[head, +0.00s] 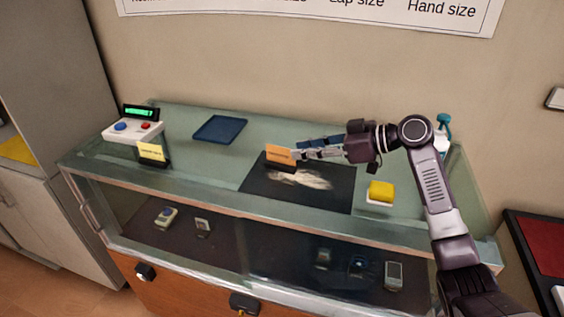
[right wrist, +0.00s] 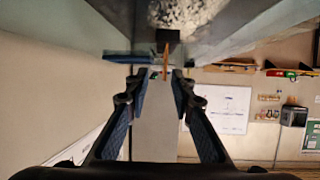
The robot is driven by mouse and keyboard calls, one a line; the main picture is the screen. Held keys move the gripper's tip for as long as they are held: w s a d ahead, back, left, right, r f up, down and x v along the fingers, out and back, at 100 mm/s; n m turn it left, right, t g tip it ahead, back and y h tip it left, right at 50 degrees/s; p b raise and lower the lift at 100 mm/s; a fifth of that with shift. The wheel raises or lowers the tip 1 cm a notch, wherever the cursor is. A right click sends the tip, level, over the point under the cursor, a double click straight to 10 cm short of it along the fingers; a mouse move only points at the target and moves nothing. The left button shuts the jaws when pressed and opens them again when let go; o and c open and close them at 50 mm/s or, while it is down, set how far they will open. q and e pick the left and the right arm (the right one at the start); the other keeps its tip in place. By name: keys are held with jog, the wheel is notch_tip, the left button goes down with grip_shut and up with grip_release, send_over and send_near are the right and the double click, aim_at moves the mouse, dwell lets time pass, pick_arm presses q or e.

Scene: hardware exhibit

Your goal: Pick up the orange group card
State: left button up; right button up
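The orange group card (head: 280,153) stands upright in a dark holder (head: 281,165) on the glass counter top. It also shows nearly edge-on in the right wrist view (right wrist: 166,62), with its dark holder above it in the picture. My right gripper (head: 302,149) is at the card's right side. Its fingers are apart in the right wrist view (right wrist: 159,78), and the card's edge lies in line with the gap between the tips. I cannot tell whether either finger touches the card. My left gripper is not in view.
The glass counter (head: 205,183) also bears a dark mat (head: 335,193), a blue tray (head: 219,130), a yellow card in a holder (head: 152,152), a button device (head: 131,132), a yellow block (head: 381,190) and a teal-topped bottle (head: 443,124). The counter top between the tray and mat is clear.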

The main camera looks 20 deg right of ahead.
aim_at(281, 163)
jog(key=a+p, duration=0.1)
jog(key=w+a+p, duration=0.1)
jog(key=a, duration=0.1)
jog(key=shift+w+f, duration=0.1)
jog(key=shift+f, duration=0.1)
jog(key=p+x, duration=0.1)
jog(key=x, duration=0.2)
jog(key=shift+w+f, duration=0.1)
jog(key=shift+f, duration=0.1)
jog(key=shift+a+f, duration=0.1)
jog(key=shift+f, duration=0.05)
jog(key=shift+w, duration=0.1)
grip_shut()
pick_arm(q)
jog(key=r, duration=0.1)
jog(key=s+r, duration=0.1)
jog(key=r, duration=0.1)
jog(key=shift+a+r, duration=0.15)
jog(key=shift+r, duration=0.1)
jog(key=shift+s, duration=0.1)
